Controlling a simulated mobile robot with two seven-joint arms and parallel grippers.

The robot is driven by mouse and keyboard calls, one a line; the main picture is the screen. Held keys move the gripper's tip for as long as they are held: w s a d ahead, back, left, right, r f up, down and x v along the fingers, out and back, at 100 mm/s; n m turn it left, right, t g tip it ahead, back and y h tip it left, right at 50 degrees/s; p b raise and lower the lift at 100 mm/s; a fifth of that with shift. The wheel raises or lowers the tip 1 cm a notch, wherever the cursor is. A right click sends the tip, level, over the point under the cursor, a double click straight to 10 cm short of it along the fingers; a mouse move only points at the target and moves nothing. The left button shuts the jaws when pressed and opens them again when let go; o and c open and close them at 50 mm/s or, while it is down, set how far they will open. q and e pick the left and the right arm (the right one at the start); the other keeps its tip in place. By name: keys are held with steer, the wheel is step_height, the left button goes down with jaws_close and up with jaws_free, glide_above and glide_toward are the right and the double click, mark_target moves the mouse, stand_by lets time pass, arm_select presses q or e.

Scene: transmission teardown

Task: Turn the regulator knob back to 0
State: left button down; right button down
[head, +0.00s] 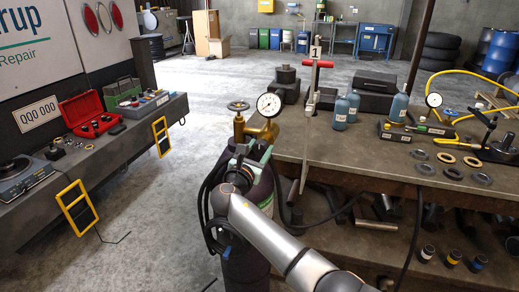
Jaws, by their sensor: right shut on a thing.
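The brass regulator (259,130) sits on top of a dark gas cylinder (264,192) at the front left corner of the workbench. Its round white gauge (269,105) faces me; the needle reading is too small to tell. A handwheel (238,106) stands up at the left of the regulator. My right arm reaches up from the bottom right, and my right gripper (246,146) is at the regulator, just below the gauge. It is shut on the regulator knob, which my gripper mostly hides. The knob's markings cannot be read. My left gripper is out of view.
The workbench (390,160) at right holds blue-grey bottles (341,112), several metal rings (446,158) and a second gauge (434,100). Black hoses (207,200) hang around the cylinder. A long side bench (95,150) with a red toolbox (88,117) runs at left. Floor between is clear.

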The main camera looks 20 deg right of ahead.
steer(key=shift+d+f+n, duration=0.1)
steer(key=shift+n, duration=0.2)
steer(key=shift+c, duration=1.5)
jaws_free()
